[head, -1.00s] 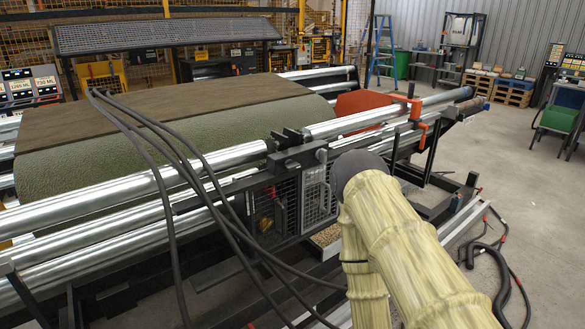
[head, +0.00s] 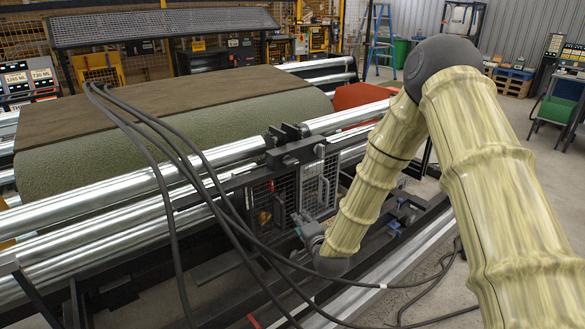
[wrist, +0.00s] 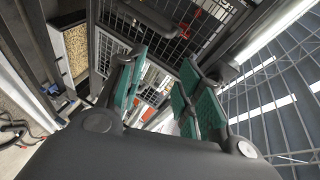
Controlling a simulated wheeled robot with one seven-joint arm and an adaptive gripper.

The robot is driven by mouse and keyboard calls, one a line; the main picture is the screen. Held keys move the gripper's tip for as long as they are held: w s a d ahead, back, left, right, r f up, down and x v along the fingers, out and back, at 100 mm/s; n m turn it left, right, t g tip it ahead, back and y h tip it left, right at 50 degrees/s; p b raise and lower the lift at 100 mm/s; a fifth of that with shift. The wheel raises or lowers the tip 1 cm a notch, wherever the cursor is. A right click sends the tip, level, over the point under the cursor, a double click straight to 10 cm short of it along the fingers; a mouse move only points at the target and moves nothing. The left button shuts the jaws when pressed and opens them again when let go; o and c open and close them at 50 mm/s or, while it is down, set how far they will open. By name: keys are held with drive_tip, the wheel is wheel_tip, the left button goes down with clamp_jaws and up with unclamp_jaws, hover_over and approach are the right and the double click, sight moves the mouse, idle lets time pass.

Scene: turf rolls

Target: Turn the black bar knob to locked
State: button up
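My gripper (head: 304,224) is low beside the mesh-fronted cage in the head view, with its fingers toward the cage. In the wrist view its two green-padded fingers (wrist: 165,92) are apart, with nothing held between them. A dark, rounded bar-like shape (wrist: 148,17) lies at the top of the wrist view, in front of the mesh and beyond the fingertips. I cannot tell whether it is the black bar knob, or which way the knob points. The knob is not clear in the head view.
The mesh panel (head: 318,187) stands close to my gripper. Black hoses (head: 205,185) drape down across the machine's front. Steel rollers (head: 110,192) and a green turf roll (head: 150,145) lie behind. A tray of pale granules (wrist: 76,50) shows at the wrist view's left.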

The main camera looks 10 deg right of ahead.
sight(292, 165)
drive_tip(key=w+r+m+t, duration=0.3)
drive_tip(key=w+r, duration=0.3)
drive_tip(key=r, duration=0.6)
drive_tip(key=w+p, duration=0.1)
drive_tip(key=w, duration=0.2)
drive_tip(key=w+p, duration=0.1)
drive_tip(key=w, duration=0.3)
drive_tip(key=w+p, duration=0.1)
drive_tip(key=w, duration=0.2)
drive_tip(key=shift+w+d+f+p, duration=0.2)
drive_tip(key=shift+f+p, duration=0.05)
drive_tip(key=shift+p, duration=0.1)
drive_tip(key=shift+c, duration=0.4)
clamp_jaws()
